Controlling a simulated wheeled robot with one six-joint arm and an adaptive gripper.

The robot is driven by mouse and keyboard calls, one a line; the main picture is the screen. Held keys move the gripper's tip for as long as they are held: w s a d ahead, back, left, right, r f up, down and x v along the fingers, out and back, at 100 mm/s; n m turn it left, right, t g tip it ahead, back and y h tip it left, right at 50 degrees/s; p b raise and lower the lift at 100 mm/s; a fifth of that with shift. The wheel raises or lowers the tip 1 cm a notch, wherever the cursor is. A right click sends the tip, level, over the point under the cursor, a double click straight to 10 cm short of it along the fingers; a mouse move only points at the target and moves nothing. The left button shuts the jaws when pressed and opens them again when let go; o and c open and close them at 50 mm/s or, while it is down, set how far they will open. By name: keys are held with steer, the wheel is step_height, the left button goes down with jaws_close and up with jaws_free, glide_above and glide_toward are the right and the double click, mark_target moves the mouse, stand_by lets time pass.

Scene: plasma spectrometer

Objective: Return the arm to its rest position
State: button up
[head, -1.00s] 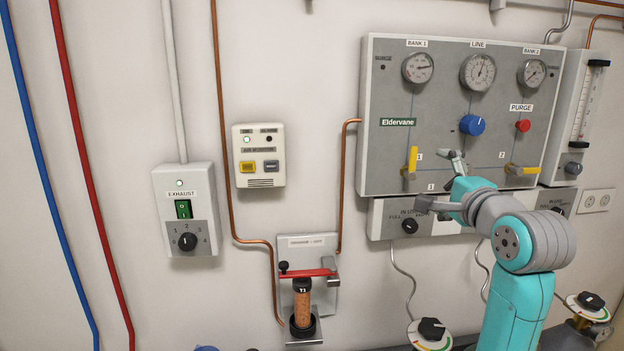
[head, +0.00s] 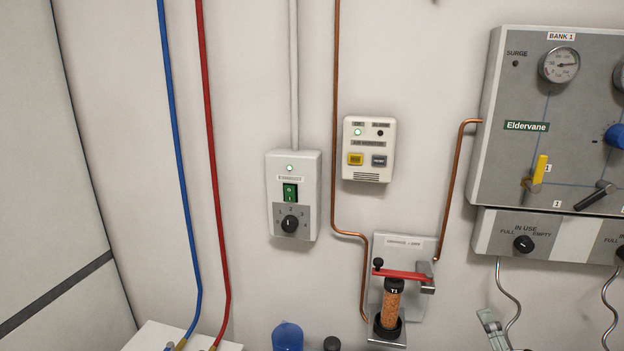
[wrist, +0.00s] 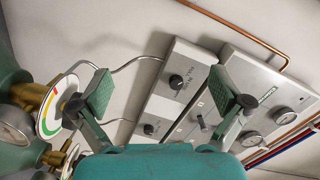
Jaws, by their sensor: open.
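My gripper (wrist: 158,92) is open and empty in the wrist view, with its two green finger pads wide apart. Nothing shows between the pads except the wall and the panel behind them. In the head view only a pale green finger piece (head: 492,328) shows at the lower right edge. The rest of my arm is out of that view.
The gas panel (head: 500,165) is on the wall at right, with a yellow lever (head: 541,168) upright and a black lever (head: 596,196) slanted. The exhaust box (head: 310,215), alarm box (head: 369,150) and tube holder (head: 412,250) are left of it. A dial disc (wrist: 62,105) and brass fittings are beside my left finger.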

steer(key=s+a+f+n+g+y, duration=0.1)
steer(key=s+a+f+n, duration=0.3)
steer(key=s+a+f, duration=0.35)
steer(key=s+a+f+n+y, duration=0.1)
steer(key=s+a+f+n, duration=0.25)
steer(key=s+f, duration=0.6)
steer(key=s+a+n+y, duration=0.1)
steer(key=s+a+n, duration=0.2)
steer(key=s, duration=0.8)
steer(key=s+a+n, duration=0.3)
steer(key=s+n, duration=0.2)
steer(key=s, duration=0.6)
steer(key=shift+s+g+y, duration=0.3)
steer(key=shift+g+y, duration=0.1)
